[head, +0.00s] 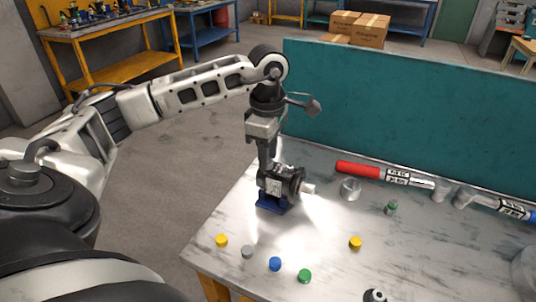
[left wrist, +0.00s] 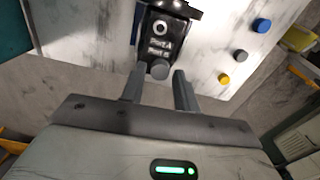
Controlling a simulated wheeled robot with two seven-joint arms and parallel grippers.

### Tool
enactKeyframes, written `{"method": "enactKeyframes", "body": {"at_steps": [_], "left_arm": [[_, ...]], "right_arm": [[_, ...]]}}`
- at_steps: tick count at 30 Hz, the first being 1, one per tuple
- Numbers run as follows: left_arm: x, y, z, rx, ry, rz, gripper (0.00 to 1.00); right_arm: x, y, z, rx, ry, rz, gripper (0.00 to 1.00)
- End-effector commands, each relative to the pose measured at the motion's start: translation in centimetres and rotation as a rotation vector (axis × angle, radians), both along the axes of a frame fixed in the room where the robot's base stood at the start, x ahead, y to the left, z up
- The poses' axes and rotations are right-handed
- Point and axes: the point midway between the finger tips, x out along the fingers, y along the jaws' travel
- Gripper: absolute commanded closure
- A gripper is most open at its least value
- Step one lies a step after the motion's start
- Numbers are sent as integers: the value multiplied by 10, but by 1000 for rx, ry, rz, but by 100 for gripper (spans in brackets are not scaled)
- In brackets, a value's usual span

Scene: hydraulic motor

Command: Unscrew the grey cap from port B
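The dark hydraulic motor (head: 284,181) sits on a blue stand (head: 271,204) near the table's left side. My left gripper (head: 266,168) points down at the motor's near left side. In the left wrist view, a round grey cap (left wrist: 160,69) is on the motor (left wrist: 158,44), just below a light-ringed open port (left wrist: 160,27). My left gripper (left wrist: 159,77) is open, one finger on each side of the cap, with visible gaps. The port lettering is too small to read surely. My right gripper is not clearly seen.
Loose yellow (head: 221,240), grey (head: 247,251), blue (head: 275,264) and green (head: 304,275) caps lie in front. Another yellow cap (head: 355,242), a metal cup (head: 350,187) and a red-handled tool (head: 358,169) lie right. A teal panel (head: 400,110) stands behind.

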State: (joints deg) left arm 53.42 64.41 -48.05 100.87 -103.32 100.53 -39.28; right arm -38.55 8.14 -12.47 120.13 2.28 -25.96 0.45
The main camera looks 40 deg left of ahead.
Motion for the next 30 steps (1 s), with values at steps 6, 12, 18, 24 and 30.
{"method": "enactKeyframes", "body": {"at_steps": [6,12,18,24,30], "left_arm": [[0,0,0,1,-1,-217,69],[0,0,0,1,0,-226,69],[0,0,0,1,0,-226,69],[0,0,0,1,0,-225,69],[0,0,0,0,0,-225,100]], "right_arm": [[0,0,-3,0,-1,1,64],[0,0,-3,-1,-1,2,64],[0,0,-3,-2,-2,2,64],[0,0,-3,-1,-3,4,64],[0,0,-3,-2,-3,3,64]]}}
